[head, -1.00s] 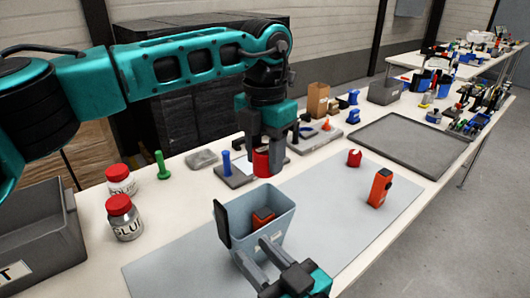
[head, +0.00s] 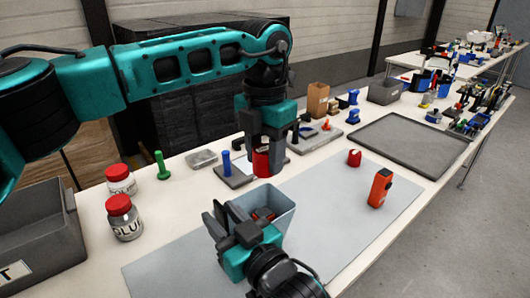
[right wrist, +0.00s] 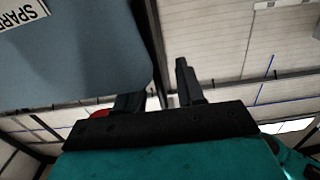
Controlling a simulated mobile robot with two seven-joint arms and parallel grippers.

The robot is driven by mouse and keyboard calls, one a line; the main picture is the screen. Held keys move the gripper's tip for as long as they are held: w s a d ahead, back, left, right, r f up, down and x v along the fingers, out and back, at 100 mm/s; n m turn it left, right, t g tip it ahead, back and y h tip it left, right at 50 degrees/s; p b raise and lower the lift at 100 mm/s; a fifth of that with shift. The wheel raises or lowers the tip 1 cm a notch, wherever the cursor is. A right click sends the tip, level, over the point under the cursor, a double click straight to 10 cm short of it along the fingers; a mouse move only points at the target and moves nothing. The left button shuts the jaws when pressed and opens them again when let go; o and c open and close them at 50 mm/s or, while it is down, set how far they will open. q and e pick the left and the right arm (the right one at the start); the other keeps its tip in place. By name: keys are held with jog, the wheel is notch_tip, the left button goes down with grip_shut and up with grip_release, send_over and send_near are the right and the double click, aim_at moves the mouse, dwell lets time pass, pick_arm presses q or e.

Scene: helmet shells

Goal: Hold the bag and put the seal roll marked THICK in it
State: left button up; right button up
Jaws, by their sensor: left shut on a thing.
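The bag (head: 272,206) is a pale blue-grey open-topped container standing on the grey mat. A red-orange object (head: 263,214) lies inside it. My left gripper (head: 268,150) is shut on a red roll (head: 261,163), held above and behind the bag's opening; any marking on the roll is unreadable. My right gripper (head: 228,228) is at the bag's left side, partly covering it. In the right wrist view its fingers (right wrist: 156,92) stand apart, with the bag (right wrist: 70,55) and its partly visible "SPAR" label beside them. A dark strip reaches down between the fingers; I cannot tell whether they touch it.
Two red-lidded glue jars (head: 123,218) and a grey bin (head: 40,236) stand on the left. An empty grey tray (head: 408,142) lies at the right. The mat's right part is mostly clear.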

jog(key=shift+x, duration=1.2)
jog(key=shift+c, duration=0.2)
grip_shut()
